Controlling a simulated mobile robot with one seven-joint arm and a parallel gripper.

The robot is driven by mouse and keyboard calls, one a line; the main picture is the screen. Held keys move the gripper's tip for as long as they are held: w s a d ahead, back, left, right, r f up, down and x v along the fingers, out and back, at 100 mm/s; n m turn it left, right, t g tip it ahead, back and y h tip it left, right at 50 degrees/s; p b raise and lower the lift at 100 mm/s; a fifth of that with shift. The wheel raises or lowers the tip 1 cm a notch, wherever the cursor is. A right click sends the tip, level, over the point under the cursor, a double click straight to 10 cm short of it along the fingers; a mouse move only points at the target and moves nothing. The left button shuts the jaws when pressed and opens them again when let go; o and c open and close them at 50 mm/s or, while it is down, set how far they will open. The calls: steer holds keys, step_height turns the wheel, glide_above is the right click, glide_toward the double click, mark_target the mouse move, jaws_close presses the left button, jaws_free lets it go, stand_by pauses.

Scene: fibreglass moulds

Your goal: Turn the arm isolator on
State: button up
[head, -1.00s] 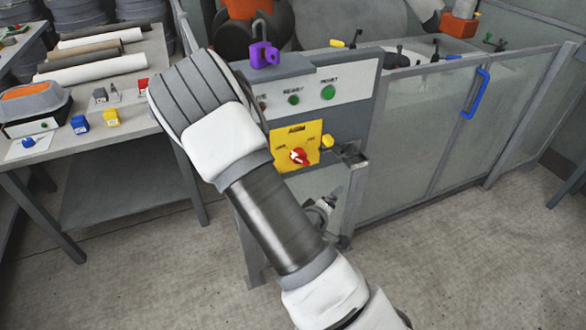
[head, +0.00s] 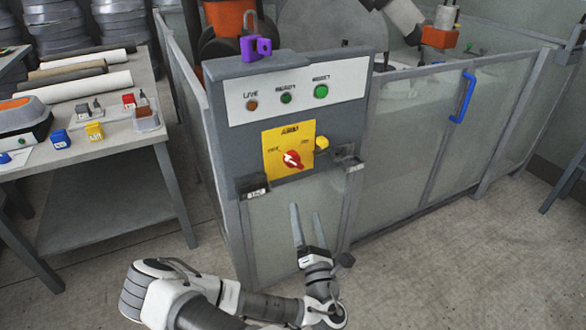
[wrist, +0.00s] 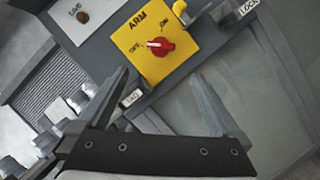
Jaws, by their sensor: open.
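The arm isolator is a red rotary knob (head: 292,160) on a yellow plate (head: 272,141) marked ARM, on the front of a grey control panel (head: 226,133). In the wrist view the knob (wrist: 160,47) shows its white pointer towards the OFF label on the left; ON is at the right. My gripper (head: 306,213) is open and empty, below the panel, with its fingers pointing up. In the wrist view the two fingertips (wrist: 160,78) sit below the yellow plate (wrist: 128,40), apart from the knob. Nothing covers the knob.
A purple padlock (head: 257,47) sits on the panel's top. A yellow item (head: 322,143) is right of the plate. Small TAG (head: 254,193) and LOCK (head: 352,164) holders flank the panel's lower edge.

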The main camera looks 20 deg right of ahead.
mark_target(296, 166)
steer(key=x, duration=1.7)
steer(key=shift+b, duration=0.3)
steer(key=c, duration=1.2)
